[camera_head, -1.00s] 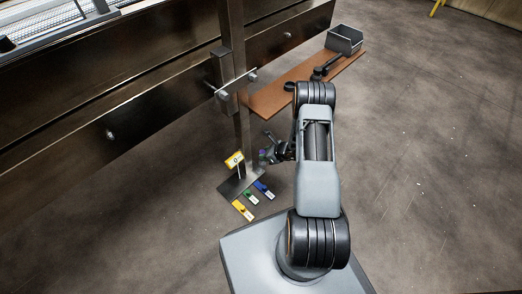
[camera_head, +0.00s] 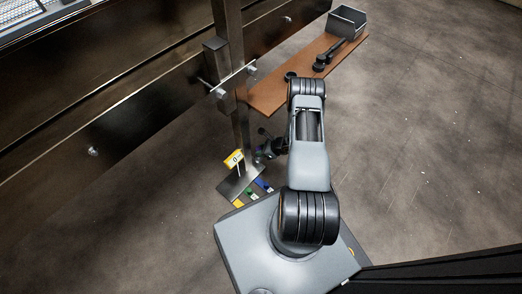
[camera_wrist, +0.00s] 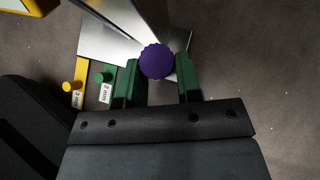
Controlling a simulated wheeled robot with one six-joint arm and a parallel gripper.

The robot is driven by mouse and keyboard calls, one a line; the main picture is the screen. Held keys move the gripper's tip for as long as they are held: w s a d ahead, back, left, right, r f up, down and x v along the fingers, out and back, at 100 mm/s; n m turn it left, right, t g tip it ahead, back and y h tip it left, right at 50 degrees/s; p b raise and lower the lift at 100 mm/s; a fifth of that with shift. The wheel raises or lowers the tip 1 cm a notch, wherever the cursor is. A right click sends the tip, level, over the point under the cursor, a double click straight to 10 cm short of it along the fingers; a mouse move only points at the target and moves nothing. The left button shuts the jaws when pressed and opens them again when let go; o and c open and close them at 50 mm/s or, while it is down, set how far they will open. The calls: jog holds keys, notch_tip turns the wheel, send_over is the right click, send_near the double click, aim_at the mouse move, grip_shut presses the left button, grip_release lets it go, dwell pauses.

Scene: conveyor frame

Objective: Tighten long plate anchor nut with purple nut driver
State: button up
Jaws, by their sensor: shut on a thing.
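The purple nut driver (camera_wrist: 157,61) shows from above as a round, ridged knob over the bright metal foot plate (camera_wrist: 95,45). My gripper (camera_wrist: 157,68) has its green fingers on either side of the knob and is shut on it. In the head view, my gripper (camera_head: 266,148) is low beside the post, near the foot plate (camera_head: 229,186). The anchor nut and the driver's lower end are hidden beneath the knob, so I cannot tell whether they touch.
Yellow (camera_wrist: 75,80), green (camera_wrist: 105,85) and blue (camera_head: 263,184) labelled pieces lie by the plate. A yellow sign (camera_head: 233,160) stands over it. The steel post (camera_head: 229,40) rises close by. A brown shelf (camera_head: 290,85) holds a grey bin (camera_head: 346,22). Floor at right is clear.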

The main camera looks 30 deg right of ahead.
jog(key=shift+s+d+f, duration=0.1)
jog(key=shift+s+f, duration=0.05)
notch_tip(320, 180, down, 5)
jog(key=b, duration=0.5)
jog(key=shift+r+p, duration=0.3)
jog(key=shift+r, duration=0.05)
jog(key=shift+f, duration=0.35)
dwell(0.5)
jog(key=shift+f+b, duration=0.3)
jog(key=shift+f, duration=0.45)
jog(key=shift+f, duration=0.15)
jog(key=shift+m+t+h, duration=0.4)
jog(key=shift+m+h, duration=0.1)
jog(key=shift+m, duration=0.2)
